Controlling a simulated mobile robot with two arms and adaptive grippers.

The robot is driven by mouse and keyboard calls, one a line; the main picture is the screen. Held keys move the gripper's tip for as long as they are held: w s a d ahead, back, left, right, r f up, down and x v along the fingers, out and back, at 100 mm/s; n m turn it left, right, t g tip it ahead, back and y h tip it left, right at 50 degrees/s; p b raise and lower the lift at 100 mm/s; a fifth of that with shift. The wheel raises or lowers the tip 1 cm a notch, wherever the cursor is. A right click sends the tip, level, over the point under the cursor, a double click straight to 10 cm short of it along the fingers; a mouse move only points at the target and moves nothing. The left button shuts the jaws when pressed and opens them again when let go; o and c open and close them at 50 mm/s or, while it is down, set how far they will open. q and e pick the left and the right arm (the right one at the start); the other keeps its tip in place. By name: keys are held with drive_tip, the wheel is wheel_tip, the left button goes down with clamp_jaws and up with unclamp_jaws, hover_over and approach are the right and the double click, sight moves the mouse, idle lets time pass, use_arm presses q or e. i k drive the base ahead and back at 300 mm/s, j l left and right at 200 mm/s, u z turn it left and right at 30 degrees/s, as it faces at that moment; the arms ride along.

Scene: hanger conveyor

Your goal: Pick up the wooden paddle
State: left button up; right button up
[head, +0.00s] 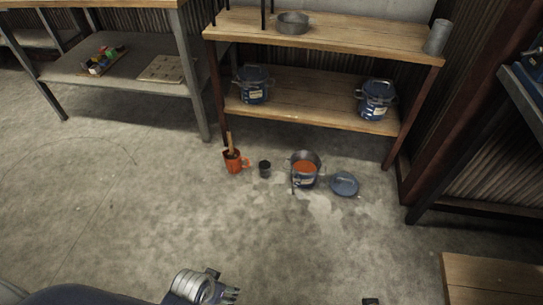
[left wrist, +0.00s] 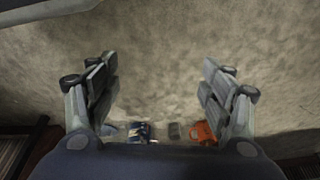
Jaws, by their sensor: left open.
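The wooden paddle (head: 230,143) stands nearly upright in an orange mug (head: 234,163) on the concrete floor, its upper part sticking out above the rim. Its lower part is hidden inside the mug. My left gripper (head: 226,293) is at the bottom of the head view, well apart from the mug. In the left wrist view the gripper (left wrist: 160,92) has its fingers wide apart with only floor between them. The orange mug (left wrist: 203,132) shows there partly behind the right finger, and I cannot make out the paddle. My right gripper is not clearly seen.
Beside the mug are a small dark cup (head: 265,169), an open pot with orange contents (head: 304,180) and a blue lid (head: 344,184). A wooden shelf (head: 330,36) with pots stands behind. A grey table (head: 110,78) is at left. The floor in front is clear.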

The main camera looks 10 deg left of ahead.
sight(232, 156)
drive_tip(key=i+j+u, duration=0.1)
drive_tip(key=i, duration=1.1)
drive_tip(key=j+u, duration=0.05)
drive_tip(key=j, duration=0.05)
